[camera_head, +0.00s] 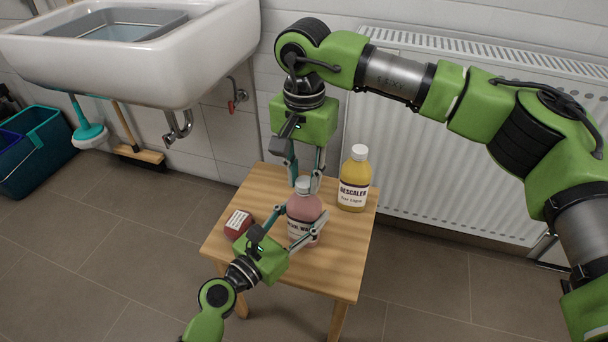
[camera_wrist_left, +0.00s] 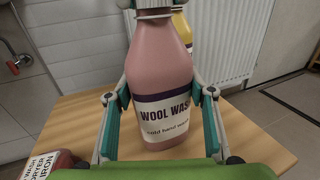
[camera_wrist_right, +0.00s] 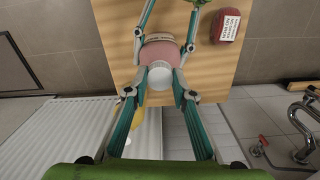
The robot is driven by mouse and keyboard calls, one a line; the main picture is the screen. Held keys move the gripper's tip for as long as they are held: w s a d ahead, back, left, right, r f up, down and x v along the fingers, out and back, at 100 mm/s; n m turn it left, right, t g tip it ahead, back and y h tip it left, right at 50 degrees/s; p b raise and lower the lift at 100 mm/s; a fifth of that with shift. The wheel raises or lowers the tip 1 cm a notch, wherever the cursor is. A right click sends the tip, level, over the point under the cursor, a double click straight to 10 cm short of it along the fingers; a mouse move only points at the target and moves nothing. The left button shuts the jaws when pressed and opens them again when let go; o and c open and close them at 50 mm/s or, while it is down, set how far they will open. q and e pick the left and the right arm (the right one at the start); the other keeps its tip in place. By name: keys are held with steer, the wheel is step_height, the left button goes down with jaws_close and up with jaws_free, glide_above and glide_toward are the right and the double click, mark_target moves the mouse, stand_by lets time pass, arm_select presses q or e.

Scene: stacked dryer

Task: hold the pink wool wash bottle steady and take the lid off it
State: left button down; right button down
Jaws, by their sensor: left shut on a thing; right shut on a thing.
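The pink wool wash bottle (camera_head: 305,207) stands upright on the wooden stool, its label facing my left wrist view (camera_wrist_left: 163,75). My left gripper (camera_head: 300,226) is shut around the bottle's body, one finger on each side. The white lid (camera_head: 303,185) is at the bottle's top, in line with the neck. My right gripper (camera_head: 304,182) comes from above and is shut on the lid, which shows between its fingertips in the right wrist view (camera_wrist_right: 160,76). Whether there is a gap between lid and neck I cannot tell.
A yellow descaler bottle (camera_head: 354,182) with a white cap stands behind right on the stool (camera_head: 335,262). A radiator (camera_head: 430,150) and a sink (camera_head: 150,55) are behind.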

mark_target(304, 182)
stand_by(0.7)
steer(key=shift+r, duration=1.1)
steer(key=shift+r, duration=2)
arm_select(q)
steer(key=c, duration=0.9)
jaws_free()
steer(key=shift+s+a, duration=0.1)
